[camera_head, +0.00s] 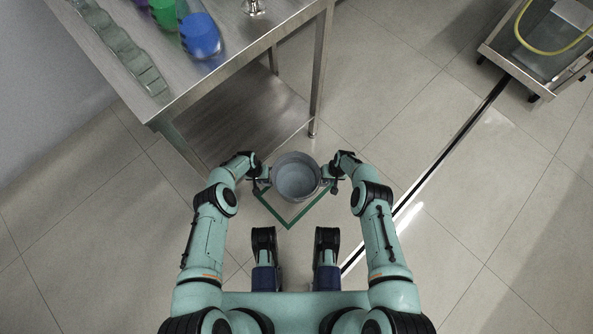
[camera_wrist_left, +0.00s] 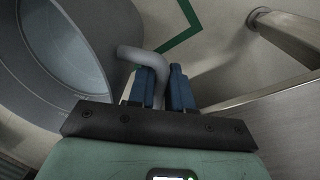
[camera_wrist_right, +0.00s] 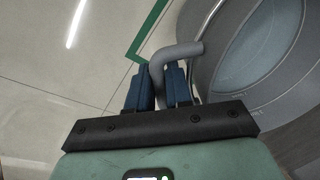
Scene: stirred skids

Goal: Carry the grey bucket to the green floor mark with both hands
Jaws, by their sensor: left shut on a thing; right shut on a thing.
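I cannot tell whether the bucket touches the floor. My left gripper (camera_head: 262,180) is shut on the bucket's left handle (camera_wrist_left: 150,62). My right gripper (camera_head: 330,178) is shut on its right handle (camera_wrist_right: 172,60). The bucket wall (camera_wrist_left: 85,40) also shows in the left wrist view and in the right wrist view (camera_wrist_right: 250,60).
A steel table (camera_head: 215,95) with a blue container (camera_head: 200,36) and other items stands just beyond the bucket at upper left. A cart (camera_head: 540,60) with a yellow hose is at upper right. A dark floor strip (camera_head: 445,155) runs diagonally on the right. The floor right of the bucket is clear.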

